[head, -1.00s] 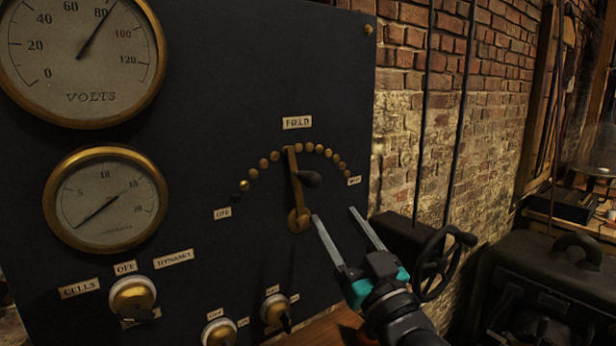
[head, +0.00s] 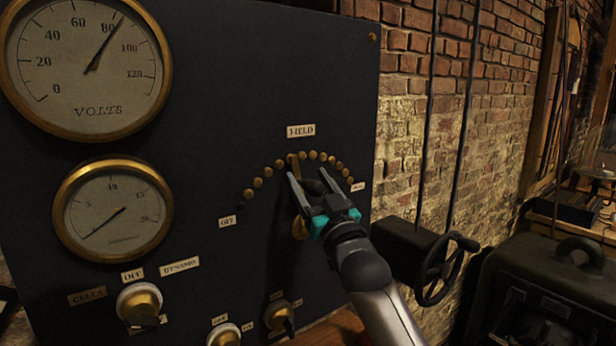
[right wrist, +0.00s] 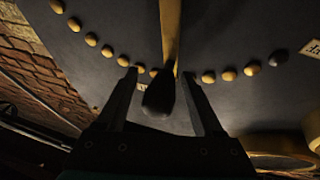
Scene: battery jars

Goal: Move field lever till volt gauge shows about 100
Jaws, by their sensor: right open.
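The volt gauge (head: 88,70) is at the upper left of the dark panel in the head view; its needle points a little past 80, short of 100. The brass field lever (head: 294,162) stands nearly upright under the FIELD label, near the middle of an arc of brass studs. My right gripper (head: 307,172) is open, with one finger on each side of the lever's dark knob (head: 313,187). The right wrist view shows the knob (right wrist: 158,97) between the fingers with gaps beside it, and the brass lever arm (right wrist: 171,35) beyond. My left gripper is not in view.
A second, smaller gauge (head: 112,212) sits below the volt gauge. Brass rotary switches, including the CELLS/DYNAMO one (head: 139,302), line the panel's lower part. A black handwheel (head: 445,268) stands right of the panel, close to my right arm. A brick wall (head: 480,110) is behind.

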